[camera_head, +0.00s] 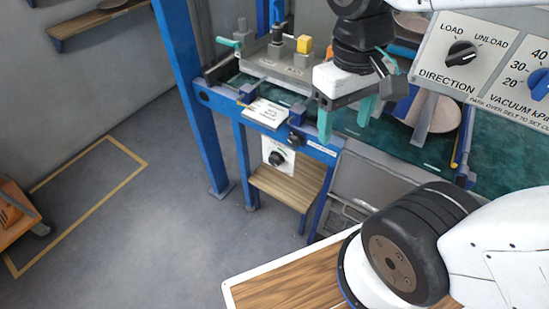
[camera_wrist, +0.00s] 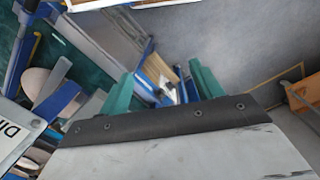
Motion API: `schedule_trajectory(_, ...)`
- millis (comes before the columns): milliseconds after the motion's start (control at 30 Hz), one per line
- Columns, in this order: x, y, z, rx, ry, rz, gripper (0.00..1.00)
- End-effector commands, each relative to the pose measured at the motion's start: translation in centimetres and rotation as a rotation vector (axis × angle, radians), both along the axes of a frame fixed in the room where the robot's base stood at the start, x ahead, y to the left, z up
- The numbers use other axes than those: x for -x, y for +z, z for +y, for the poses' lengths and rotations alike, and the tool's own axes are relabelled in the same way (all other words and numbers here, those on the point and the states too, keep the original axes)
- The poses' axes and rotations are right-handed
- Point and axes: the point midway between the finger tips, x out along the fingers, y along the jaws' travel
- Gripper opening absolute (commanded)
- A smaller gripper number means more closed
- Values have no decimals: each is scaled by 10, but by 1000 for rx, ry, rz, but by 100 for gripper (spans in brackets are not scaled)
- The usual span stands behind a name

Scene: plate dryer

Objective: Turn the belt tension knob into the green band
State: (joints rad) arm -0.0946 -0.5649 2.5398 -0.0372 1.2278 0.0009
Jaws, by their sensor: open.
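A black knob (camera_head: 277,158) sits on a white plate (camera_head: 268,147) below the near end of the green conveyor belt, above a wooden shelf. It may be the tension knob; its marks and any green band are too small to make out. My gripper (camera_head: 345,131) is above the belt, up and to the right of the knob, with its green fingers apart and nothing between them. In the wrist view, my gripper (camera_wrist: 161,70) shows its two fingers spread wide, with part of the white plate (camera_wrist: 168,86) showing between them, small and partly hidden.
The blue frame post (camera_head: 190,100) stands left of the knob, and the wooden shelf (camera_head: 285,186) juts out below it. A panel with a LOAD/UNLOAD dial (camera_head: 461,54) is at upper right. A wood-topped table (camera_head: 290,281) is in front. Floor at left is mostly clear.

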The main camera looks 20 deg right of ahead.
Motion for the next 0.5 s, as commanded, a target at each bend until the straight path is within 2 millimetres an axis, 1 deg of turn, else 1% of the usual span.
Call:
schedule_trajectory(33,-6,-10,4,20,33,51,65)
schedule_trajectory(133,-17,-25,7,69,96,132,65)
schedule_trajectory(367,-45,-64,9,209,259,300,65)
schedule_trajectory(500,-63,-90,10,308,376,390,65)
